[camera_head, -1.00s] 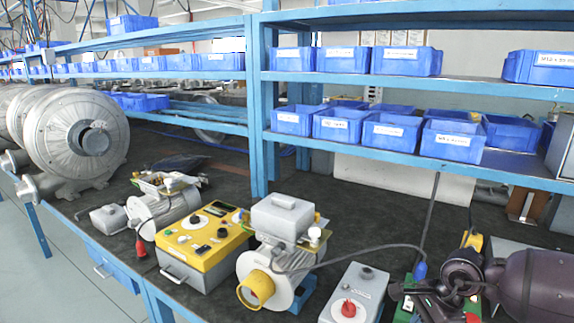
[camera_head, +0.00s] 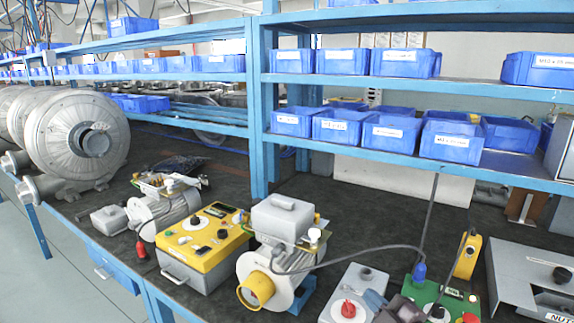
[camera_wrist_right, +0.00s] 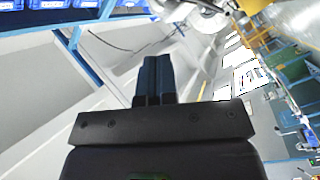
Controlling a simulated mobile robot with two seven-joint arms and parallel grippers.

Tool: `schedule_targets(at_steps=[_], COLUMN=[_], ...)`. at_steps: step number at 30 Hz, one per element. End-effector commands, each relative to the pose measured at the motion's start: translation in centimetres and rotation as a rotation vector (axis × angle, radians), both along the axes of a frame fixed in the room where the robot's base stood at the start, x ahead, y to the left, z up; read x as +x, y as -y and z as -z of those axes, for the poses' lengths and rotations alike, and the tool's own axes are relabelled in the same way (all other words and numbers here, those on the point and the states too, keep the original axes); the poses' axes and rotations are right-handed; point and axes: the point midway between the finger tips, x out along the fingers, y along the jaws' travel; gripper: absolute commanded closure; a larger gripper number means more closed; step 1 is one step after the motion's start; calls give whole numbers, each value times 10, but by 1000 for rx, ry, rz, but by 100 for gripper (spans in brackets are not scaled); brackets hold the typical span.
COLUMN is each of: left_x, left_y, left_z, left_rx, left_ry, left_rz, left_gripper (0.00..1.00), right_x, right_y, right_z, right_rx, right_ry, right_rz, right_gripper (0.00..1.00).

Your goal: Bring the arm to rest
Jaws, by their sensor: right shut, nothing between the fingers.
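My right gripper (camera_head: 376,300) shows at the bottom edge of the head view, in front of the grey switch box (camera_head: 352,290) and the green button box (camera_head: 440,295). Only its dark fingers and part of its body are in the picture. In the right wrist view my right gripper (camera_wrist_right: 157,62) has its two dark fingers together with nothing between them. They point over the pale floor (camera_wrist_right: 125,100). My left gripper is in neither view.
The bench holds a motor with a yellow-ringed opening (camera_head: 270,270), a yellow tester (camera_head: 203,247), a yellow handheld device (camera_head: 467,256) and a grey box labelled for nuts (camera_head: 525,265). Blue bins (camera_head: 343,127) fill the shelves above. The dark bench top behind the motor has free room.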

Motion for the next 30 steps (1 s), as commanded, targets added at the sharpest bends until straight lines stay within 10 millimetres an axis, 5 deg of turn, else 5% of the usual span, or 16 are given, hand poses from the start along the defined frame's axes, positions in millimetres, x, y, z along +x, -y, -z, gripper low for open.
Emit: schedule_targets(at_steps=[8,18,24,30], left_x=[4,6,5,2], left_y=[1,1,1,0], left_z=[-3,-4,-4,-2], left_rx=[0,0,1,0], left_ry=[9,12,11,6], left_rz=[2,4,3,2], left_gripper=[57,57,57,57], right_x=[-65,-182,-233,-247], right_y=[49,93,97,99], right_z=[100,193,223,230], right_rx=[401,630,656,650], right_ry=[-409,-647,-729,-751], right_rz=[271,555,636,653], right_gripper=[100,100,100,100])
